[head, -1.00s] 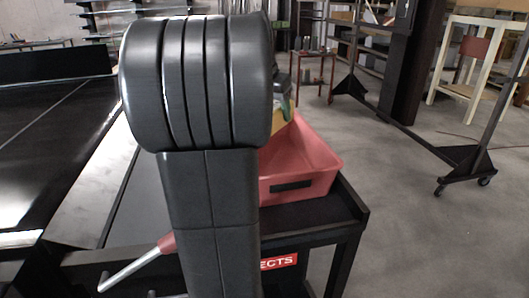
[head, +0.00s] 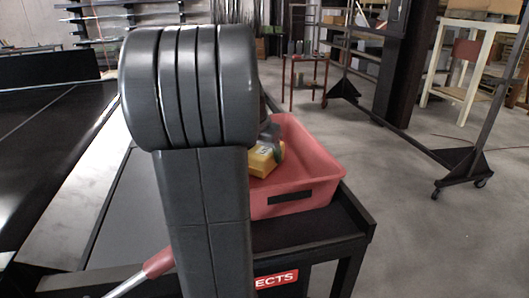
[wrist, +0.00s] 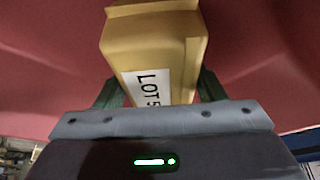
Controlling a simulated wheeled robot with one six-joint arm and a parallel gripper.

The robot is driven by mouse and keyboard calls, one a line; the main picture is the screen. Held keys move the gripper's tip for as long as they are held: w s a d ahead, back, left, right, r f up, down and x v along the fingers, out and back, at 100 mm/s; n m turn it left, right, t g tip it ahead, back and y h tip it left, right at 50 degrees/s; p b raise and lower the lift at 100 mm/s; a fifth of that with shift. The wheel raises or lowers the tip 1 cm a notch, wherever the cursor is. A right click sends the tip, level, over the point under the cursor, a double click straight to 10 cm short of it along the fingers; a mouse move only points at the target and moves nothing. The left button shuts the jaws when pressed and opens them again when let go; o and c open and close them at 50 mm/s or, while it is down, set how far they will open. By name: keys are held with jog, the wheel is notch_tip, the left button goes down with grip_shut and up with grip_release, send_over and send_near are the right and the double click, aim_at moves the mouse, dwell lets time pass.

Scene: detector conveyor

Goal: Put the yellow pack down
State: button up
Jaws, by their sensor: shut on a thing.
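The yellow pack (head: 262,160) is inside the red bin, towards its left side, partly hidden behind my arm in the head view. In the wrist view the yellow pack (wrist: 150,45) carries a white label with "LOT" on it and sits between my green fingers. My gripper (wrist: 155,90) is shut on the pack. In the head view my gripper (head: 272,140) shows only in part past my arm. The red bin (head: 320,165) surrounds the pack; I cannot tell whether the pack touches its floor.
A dark conveyor (head: 50,150) runs at the left. A wheeled rack (head: 455,160) stands on the open floor at the right.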

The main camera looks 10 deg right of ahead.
jog(key=shift+f, duration=0.2)
jog(key=o, duration=1.3)
jog(key=shift+a+r, duration=0.1)
jog(key=shift+r, duration=0.3)
jog(key=v, duration=1.1)
jog(key=shift+s+r, duration=0.15)
jog(key=shift+r, duration=0.05)
